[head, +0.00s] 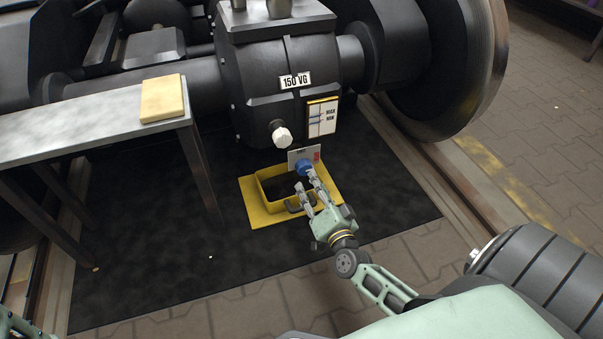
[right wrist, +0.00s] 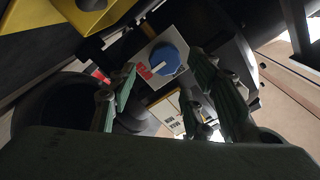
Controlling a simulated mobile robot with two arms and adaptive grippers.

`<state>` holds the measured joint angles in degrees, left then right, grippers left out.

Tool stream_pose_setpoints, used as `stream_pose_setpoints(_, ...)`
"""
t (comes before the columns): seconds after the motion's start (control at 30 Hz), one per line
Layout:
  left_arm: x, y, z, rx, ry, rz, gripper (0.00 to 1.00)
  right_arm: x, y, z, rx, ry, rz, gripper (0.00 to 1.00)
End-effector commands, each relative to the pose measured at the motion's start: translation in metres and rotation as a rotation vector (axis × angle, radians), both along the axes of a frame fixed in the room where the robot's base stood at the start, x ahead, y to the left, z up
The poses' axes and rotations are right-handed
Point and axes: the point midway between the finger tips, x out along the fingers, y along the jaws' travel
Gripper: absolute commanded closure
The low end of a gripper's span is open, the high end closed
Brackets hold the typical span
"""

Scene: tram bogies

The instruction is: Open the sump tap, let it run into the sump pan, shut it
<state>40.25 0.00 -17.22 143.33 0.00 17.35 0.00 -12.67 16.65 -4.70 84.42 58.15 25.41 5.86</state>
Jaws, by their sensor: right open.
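The sump tap is a blue round knob (head: 303,168) on a pale plate (head: 306,154) low on the dark gear case (head: 280,80). In the right wrist view the knob (right wrist: 167,58) shows a white line pointing to the lower left, near red marks on the plate. The yellow sump pan (head: 262,220) lies on the mat below the tap; no stream of oil shows. My right gripper (head: 307,184) is open, its fingers pointing at the knob; whether they touch it I cannot tell.
A white knob (head: 281,134) and a MAX/MIN gauge plate (head: 322,117) sit on the case above the tap. A grey bench (head: 90,125) with a yellow block (head: 164,98) stands at left, a large wheel (head: 445,70) at right. The black mat (head: 160,240) is mostly clear.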

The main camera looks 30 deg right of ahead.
Motion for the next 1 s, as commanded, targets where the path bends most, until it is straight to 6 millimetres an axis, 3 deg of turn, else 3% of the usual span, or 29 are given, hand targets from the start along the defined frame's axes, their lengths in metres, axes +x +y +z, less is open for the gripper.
stream_pose_setpoints(0.3, 0.001, 0.0, -0.028, 0.0, 0.004, 0.0, 0.73, 0.048, -0.011, -0.002, 0.0, -0.003, 0.001, 0.55)
stream_pose_setpoints(0.47, 0.002, 0.0, -0.035, 0.001, 0.005, 0.001, 0.73, 0.065, -0.015, -0.001, 0.0, 0.0, 0.001, 0.55)
stream_pose_setpoints(0.83, 0.001, 0.0, -0.035, 0.001, 0.005, 0.001, 0.73, 0.071, -0.016, 0.001, -0.002, 0.002, 0.003, 0.55)
stream_pose_setpoints(1.0, 0.002, 0.0, -0.035, 0.001, 0.005, 0.001, 0.73, 0.071, -0.016, 0.001, -0.002, 0.002, 0.003, 0.7)
